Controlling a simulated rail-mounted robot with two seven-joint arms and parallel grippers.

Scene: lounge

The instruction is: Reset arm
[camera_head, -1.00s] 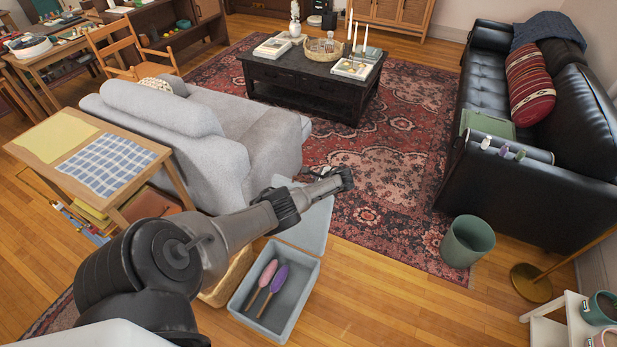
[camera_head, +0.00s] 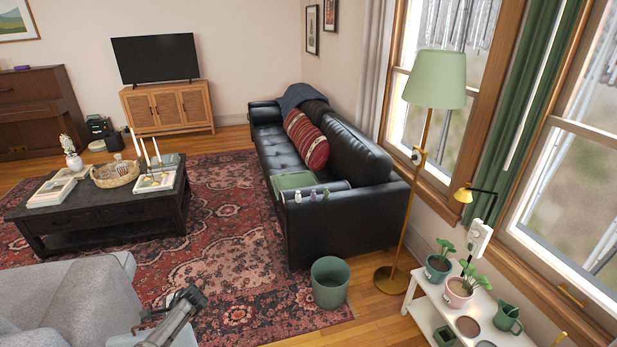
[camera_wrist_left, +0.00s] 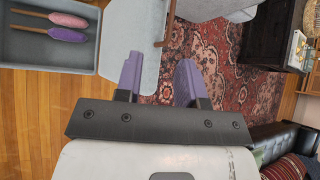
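My left gripper (camera_head: 188,299) shows at the bottom of the head view, raised in front of the rug beside the grey armchair. In the left wrist view its two purple-padded fingers (camera_wrist_left: 158,82) stand apart with nothing between them, so it is open and empty. Only the end of the left arm shows in the head view. My right arm and gripper are not in either view.
The wrist view shows a grey bin (camera_wrist_left: 45,60) with pink and purple dusters. The head view shows the grey armchair (camera_head: 75,295), black coffee table (camera_head: 105,220), black sofa (camera_head: 340,225), green bin (camera_head: 329,284), floor lamp (camera_head: 436,80) and white plant shelf (camera_head: 425,318). Floor near the green bin is clear.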

